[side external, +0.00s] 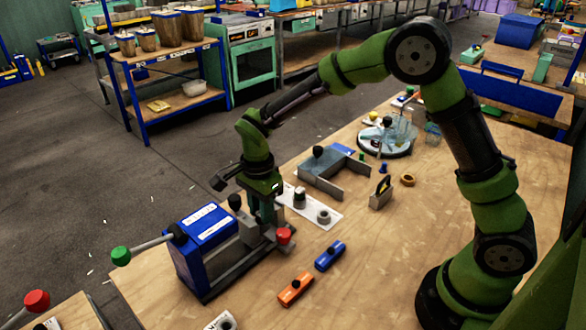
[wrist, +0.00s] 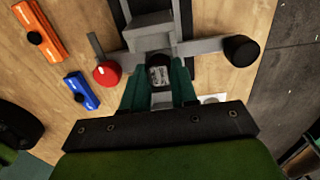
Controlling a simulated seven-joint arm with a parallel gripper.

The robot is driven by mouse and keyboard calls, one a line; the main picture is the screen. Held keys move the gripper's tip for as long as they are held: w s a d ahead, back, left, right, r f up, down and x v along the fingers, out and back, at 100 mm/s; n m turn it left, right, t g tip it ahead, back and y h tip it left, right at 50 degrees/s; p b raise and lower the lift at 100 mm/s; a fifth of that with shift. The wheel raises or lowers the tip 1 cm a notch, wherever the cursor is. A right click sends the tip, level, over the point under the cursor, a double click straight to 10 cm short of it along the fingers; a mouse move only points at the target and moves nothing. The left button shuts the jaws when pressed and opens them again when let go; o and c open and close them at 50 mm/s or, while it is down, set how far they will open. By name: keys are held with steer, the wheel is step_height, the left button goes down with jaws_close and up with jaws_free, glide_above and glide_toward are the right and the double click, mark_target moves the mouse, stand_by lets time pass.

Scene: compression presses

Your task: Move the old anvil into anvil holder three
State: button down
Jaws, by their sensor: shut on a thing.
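My gripper (side external: 264,212) points down at the blue press (side external: 205,240), by its grey metal frame. In the wrist view its green fingers (wrist: 159,82) are closed around a small grey metal piece with a worn face, which looks like the old anvil (wrist: 160,74). The fingers hide it in the side view; I cannot tell whether it still touches the press. A white holder strip (side external: 296,207) lies just right of my gripper, with a taller grey piece (side external: 299,198) and a low grey ring (side external: 323,216) on it. I cannot read any holder numbers.
The press has a green-knobbed lever (side external: 121,256), a red knob (side external: 284,236) and a black knob (wrist: 240,50). An orange block (side external: 296,289) and a blue block (side external: 330,255) lie in front. A grey angled fixture (side external: 335,174) stands behind the strip.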

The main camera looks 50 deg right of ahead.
steer(key=shift+r, duration=1.25)
steer(key=shift+r, duration=2)
steer(key=s+d, duration=0.3)
steer(key=d, duration=0.3)
steer(key=s+d, duration=0.4)
steer(key=d, duration=0.3)
steer(key=shift+s+d, duration=0.25)
steer(key=shift+f, duration=2.9)
